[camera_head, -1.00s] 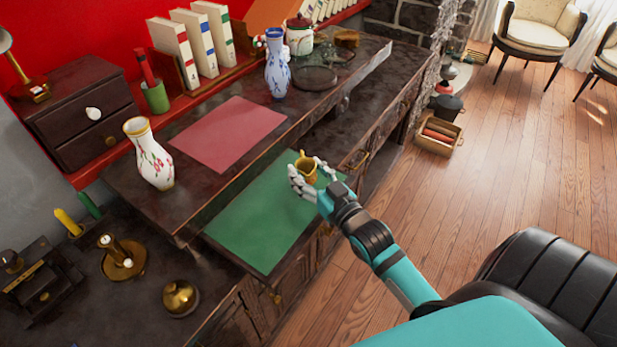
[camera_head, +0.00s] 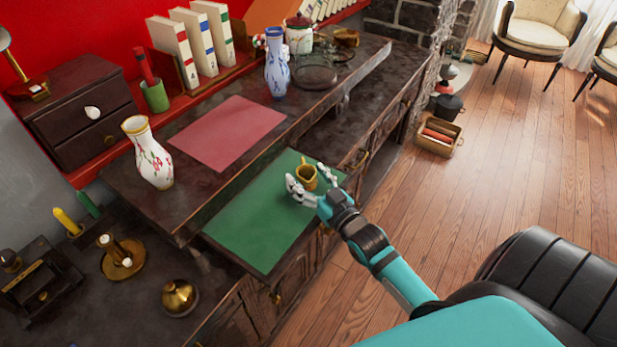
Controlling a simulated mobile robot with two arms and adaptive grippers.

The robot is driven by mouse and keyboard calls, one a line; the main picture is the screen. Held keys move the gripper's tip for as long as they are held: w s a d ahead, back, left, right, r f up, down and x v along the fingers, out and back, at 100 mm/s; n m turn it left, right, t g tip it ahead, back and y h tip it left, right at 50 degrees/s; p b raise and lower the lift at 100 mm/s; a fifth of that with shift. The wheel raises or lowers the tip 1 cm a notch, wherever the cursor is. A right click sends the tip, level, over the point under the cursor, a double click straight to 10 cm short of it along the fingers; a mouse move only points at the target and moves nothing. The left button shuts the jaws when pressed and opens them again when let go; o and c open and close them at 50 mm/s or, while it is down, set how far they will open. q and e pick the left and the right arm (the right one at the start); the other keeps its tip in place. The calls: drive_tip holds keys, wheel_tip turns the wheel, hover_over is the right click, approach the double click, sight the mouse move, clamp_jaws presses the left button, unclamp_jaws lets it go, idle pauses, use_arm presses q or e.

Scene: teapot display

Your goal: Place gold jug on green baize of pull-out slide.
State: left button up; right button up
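The gold jug (camera_head: 307,177) stands upright on the far right part of the green baize (camera_head: 250,222) of the pull-out slide. My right gripper (camera_head: 309,180) is around the jug with its fingers spread. Gaps show between the fingers and the jug, so the gripper looks open. The jug's base looks to rest on the baize, though the contact is partly hard to see. My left gripper is out of view.
A red mat (camera_head: 228,133) lies on the raised shelf behind the slide. A floral vase (camera_head: 149,155) and a blue-white vase (camera_head: 277,65) stand on that shelf. A brass candlestick (camera_head: 121,258) and a brass pot (camera_head: 179,297) stand at the lower left. Most of the baize is clear.

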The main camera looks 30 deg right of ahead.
drive_tip(key=shift+r, duration=0.25)
drive_tip(key=s, duration=1.2)
